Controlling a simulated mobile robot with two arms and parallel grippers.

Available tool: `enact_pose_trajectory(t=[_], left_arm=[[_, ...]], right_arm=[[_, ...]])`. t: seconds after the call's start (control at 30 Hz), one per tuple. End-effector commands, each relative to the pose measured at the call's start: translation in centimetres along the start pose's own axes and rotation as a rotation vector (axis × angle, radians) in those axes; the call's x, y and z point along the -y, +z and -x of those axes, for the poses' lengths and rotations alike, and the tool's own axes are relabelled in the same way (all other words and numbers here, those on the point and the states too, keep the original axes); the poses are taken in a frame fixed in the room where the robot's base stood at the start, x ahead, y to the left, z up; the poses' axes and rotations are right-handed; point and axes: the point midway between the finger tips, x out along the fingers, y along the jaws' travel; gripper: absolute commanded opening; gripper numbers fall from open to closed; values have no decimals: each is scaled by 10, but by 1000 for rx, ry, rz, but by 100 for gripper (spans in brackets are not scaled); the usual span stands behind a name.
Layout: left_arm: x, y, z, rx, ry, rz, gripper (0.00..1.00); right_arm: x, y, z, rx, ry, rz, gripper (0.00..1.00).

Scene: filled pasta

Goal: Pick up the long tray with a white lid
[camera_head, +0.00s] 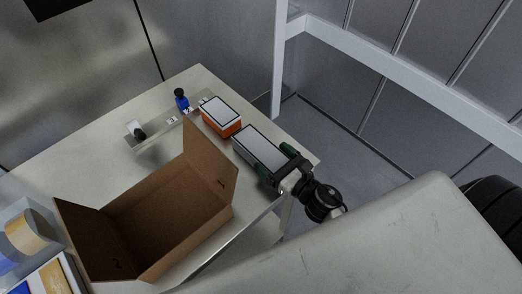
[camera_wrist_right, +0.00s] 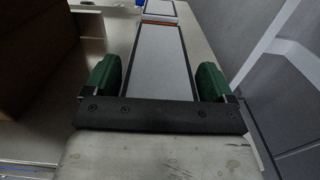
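The long tray with a white lid (camera_head: 258,147) lies on the table near its right edge. Its lid has a dark rim, and it fills the middle of the right wrist view (camera_wrist_right: 162,65). My right gripper (camera_head: 281,166) is at the tray's near end, with one green finger on each side of it. In the right wrist view the fingers (camera_wrist_right: 157,82) stand wide apart, with narrow gaps visible beside the tray. The tray's sides low between the fingers are hidden. My left gripper is not in view.
An orange tray with a white lid (camera_head: 221,117) stands just beyond the long tray. An open cardboard box (camera_head: 175,215) stands left of it. A metal fixture (camera_head: 160,130) with small dark and blue items is farther back. A white frame (camera_head: 281,60) rises beyond the table.

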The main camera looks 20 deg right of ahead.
Motion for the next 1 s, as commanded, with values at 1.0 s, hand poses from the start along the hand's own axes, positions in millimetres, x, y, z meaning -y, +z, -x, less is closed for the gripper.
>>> enact_pose_trajectory(t=[1.0], left_arm=[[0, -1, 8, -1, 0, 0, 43]], right_arm=[[12, 58, 33, -3, 2, 4, 46]])
